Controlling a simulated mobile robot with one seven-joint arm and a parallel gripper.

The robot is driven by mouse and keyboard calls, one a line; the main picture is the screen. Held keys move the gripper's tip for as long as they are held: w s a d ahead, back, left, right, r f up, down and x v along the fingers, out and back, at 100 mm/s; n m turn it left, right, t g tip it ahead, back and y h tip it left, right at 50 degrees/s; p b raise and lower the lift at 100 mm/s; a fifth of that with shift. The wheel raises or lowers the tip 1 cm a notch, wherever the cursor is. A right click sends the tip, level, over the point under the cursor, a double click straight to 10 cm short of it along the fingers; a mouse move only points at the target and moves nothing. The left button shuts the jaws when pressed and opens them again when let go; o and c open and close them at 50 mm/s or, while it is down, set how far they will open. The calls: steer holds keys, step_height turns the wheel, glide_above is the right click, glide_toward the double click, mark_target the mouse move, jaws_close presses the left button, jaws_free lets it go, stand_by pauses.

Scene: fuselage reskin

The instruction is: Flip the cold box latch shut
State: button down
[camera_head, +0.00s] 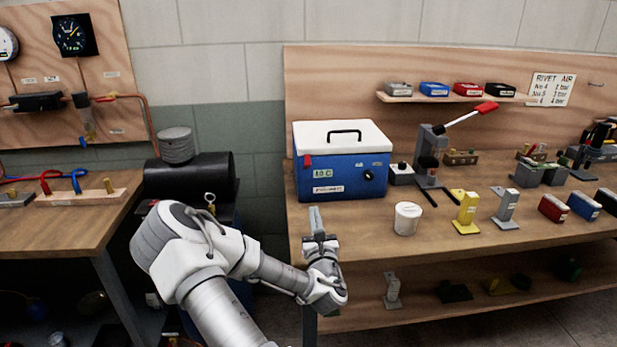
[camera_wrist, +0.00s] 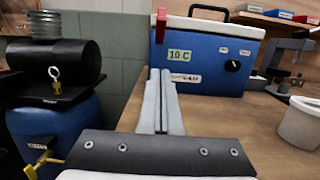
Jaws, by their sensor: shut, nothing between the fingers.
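The cold box (camera_head: 340,180) is blue with a white lid and a black handle, and stands at the left end of the workbench. Its lid looks down. A red latch (camera_head: 307,161) is at the upper left of its front face; in the wrist view the latch (camera_wrist: 161,25) stands upright, its top rising above the lid's edge. My gripper (camera_head: 314,212) is shut and empty, in front of the box and below the latch. In the wrist view its fingertips (camera_wrist: 160,72) point at the box's left front area, apart from the latch. The fingers hide part of the box's lower left front.
A white tub (camera_head: 407,218) stands on the bench right of my gripper, with yellow (camera_head: 466,212) and grey brackets beyond. A press with a red-handled lever (camera_head: 470,115) stands right of the box. A black cylinder (camera_head: 190,177) is to the left, across a gap.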

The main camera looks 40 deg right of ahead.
glide_toward(307, 167)
step_height(307, 167, down, 2)
steer(key=w+d, duration=0.2)
steer(key=w, duration=0.1)
steer(key=shift+w+d+r+p, duration=0.35)
steer(key=shift+w+r, duration=0.15)
steer(key=shift+r, duration=0.25)
steer(key=shift+w+d+r+p, duration=0.3)
steer(key=shift+w+r, duration=0.2)
steer(key=shift+r, duration=0.2)
steer(key=shift+r, duration=0.15)
